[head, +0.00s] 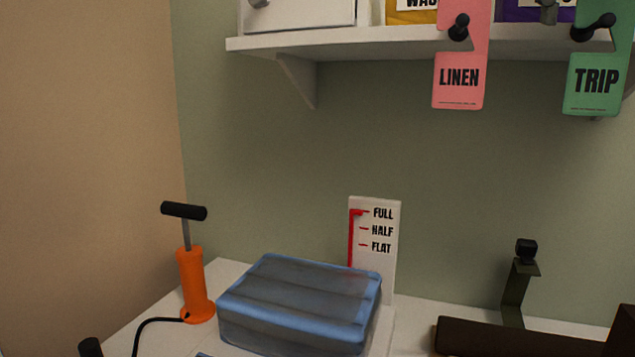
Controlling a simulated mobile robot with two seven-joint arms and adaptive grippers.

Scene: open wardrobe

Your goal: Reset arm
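Neither of my grippers can be made out in the head view. The task names no object. An orange hand pump (194,285) with a black T-handle stands upright at the left on a white surface (225,269). A blue, partly see-through storage bag (300,300) lies to its right on that surface. A white gauge board (386,262) marked FULL, HALF and FLAT stands upright behind the bag, its lower part hidden.
A white shelf (350,45) crosses the top. A pink LINEN tag (459,85) and a green TRIP tag (594,88) hang from black knobs there. A dark bracket (519,285) and a brown bar (510,338) are at lower right. A black hose (150,321) runs from the pump.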

